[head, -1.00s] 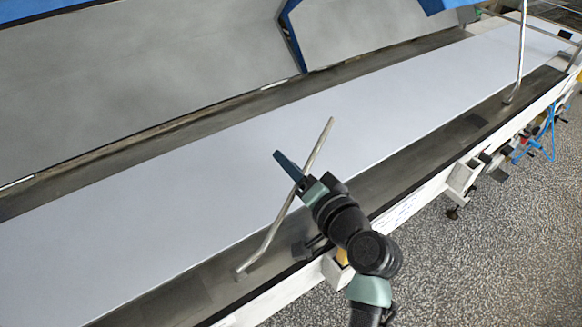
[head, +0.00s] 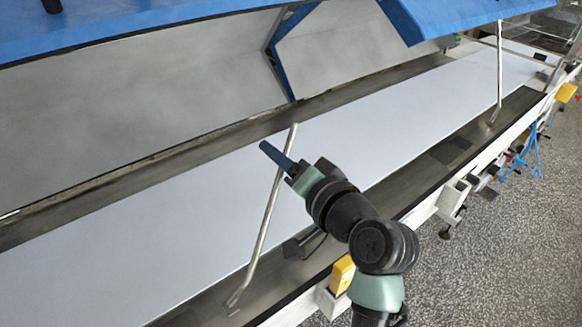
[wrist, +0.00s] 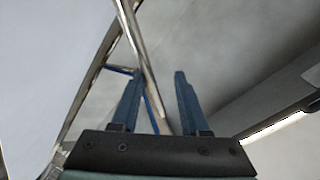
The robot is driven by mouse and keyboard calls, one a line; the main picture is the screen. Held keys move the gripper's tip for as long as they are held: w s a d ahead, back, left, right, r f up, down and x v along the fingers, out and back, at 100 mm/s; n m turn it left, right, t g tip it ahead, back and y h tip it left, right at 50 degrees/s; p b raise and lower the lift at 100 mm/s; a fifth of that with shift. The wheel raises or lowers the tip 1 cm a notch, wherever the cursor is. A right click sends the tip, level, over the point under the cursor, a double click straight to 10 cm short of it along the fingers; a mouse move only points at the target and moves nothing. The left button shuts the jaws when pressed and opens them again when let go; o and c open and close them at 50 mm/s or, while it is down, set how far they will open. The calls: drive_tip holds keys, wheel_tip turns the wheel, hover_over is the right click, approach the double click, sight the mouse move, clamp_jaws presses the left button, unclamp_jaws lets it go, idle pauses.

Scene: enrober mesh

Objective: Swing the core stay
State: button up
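A thin bent metal rod (head: 264,223), which I take to be the core stay, rises from the near steel ledge and leans right over the pale belt. My gripper (head: 265,148) is at the upper part of this rod, its blue fingers crossing it in the picture. In the wrist view my gripper (wrist: 158,75) has its two fingers apart, and a metal rod (wrist: 150,80) runs through the gap between them in the picture. I cannot tell its depth or whether a finger touches it. The fingers are not closed on it.
A second rod (head: 499,70) stands at the far right of the ledge. The blue-edged hood (head: 445,18) hangs above, with a grey panel (head: 150,95) behind the belt (head: 110,235). A yellow part (head: 342,272) sits on the near frame. Speckled floor lies at right.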

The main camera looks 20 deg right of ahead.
drive_tip(key=p+v, duration=0.2)
drive_tip(key=v, duration=1.2)
drive_tip(key=shift+s+a+f, duration=0.2)
drive_tip(key=shift+s+f, duration=0.05)
drive_tip(key=shift+s, duration=0.2)
idle(0.4)
drive_tip(key=shift+p, duration=0.35)
idle(0.3)
drive_tip(key=w+a+r+n+t+h, duration=0.1)
drive_tip(key=w+a+r+n+t, duration=0.2)
drive_tip(key=r, duration=0.5)
drive_tip(key=w+a+r+n+t+h, duration=0.1)
drive_tip(key=w+a+r, duration=0.25)
drive_tip(key=r, duration=0.45)
drive_tip(key=s+a+r+n+t, duration=0.1)
drive_tip(key=s+a+r+t, duration=0.1)
drive_tip(key=r, duration=0.5)
drive_tip(key=s+a+r+n+t, duration=0.2)
drive_tip(key=a+r+t, duration=0.1)
drive_tip(key=r, duration=0.4)
drive_tip(key=s+a+r+n+t, duration=0.2)
drive_tip(key=a+r, duration=0.3)
drive_tip(key=r, duration=0.2)
drive_tip(key=shift+s+t+h, duration=0.3)
drive_tip(key=shift+h, duration=0.1)
